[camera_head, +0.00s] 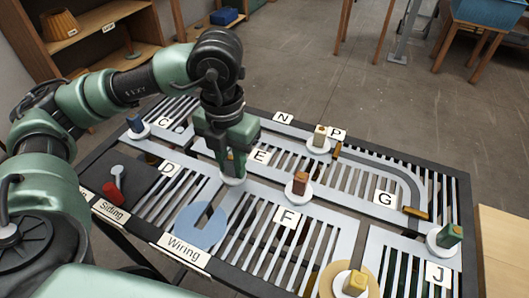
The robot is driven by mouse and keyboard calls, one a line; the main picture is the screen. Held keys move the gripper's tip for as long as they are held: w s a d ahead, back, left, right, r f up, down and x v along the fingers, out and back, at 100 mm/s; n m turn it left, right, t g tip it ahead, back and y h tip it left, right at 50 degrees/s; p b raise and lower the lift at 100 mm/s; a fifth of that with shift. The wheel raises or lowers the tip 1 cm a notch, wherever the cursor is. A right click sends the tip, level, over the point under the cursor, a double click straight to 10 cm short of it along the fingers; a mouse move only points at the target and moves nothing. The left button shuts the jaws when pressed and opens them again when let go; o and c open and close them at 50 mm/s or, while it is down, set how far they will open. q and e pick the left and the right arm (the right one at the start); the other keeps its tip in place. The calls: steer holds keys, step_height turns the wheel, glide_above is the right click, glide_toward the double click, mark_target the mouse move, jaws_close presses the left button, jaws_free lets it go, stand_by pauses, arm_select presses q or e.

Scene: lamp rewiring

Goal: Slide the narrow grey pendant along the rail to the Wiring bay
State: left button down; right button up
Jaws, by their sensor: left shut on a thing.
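My left gripper (233,166) points down over the middle left of the slotted board and is shut on a pendant. Its fingers hide most of this pendant, so I cannot tell its colour or width. Its white round base (233,181) shows just under the fingertips, on the board near label E. The Wiring bay is a blue disc (190,237) with a notch, in front and to the left of the held pendant. The Wiring label (184,250) is on the board's front edge. My right gripper is not in view.
Other pendants on white bases are blue (136,123), tan (320,135), red-brown (300,184), green (449,235) and yellow (355,282). A red cylinder (117,190) lies on the dark Siding area. A curved grey rail (392,163) crosses the far right. The Wiring disc looks empty.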

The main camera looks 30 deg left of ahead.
arm_select(q)
steer(key=s, duration=0.7)
steer(key=shift+d+b, duration=0.1)
steer(key=shift+b, duration=0.3)
steer(key=shift+s+f+b, duration=0.1)
steer(key=shift+f+b, duration=0.15)
steer(key=shift+b, duration=0.5)
steer(key=shift+s+d+b, duration=0.15)
steer(key=shift+s+b, duration=0.15)
steer(key=shift+b, duration=0.95)
steer(key=s+b, duration=0.1)
steer(key=b, duration=0.3)
steer(key=shift+s, duration=0.35)
steer(key=shift+s+r+b, duration=0.1)
steer(key=shift+s+b, duration=0.55)
steer(key=shift+s, duration=0.15)
steer(key=shift+s+r+b, duration=0.1)
steer(key=shift+s+b, duration=0.25)
steer(key=shift+s, duration=0.35)
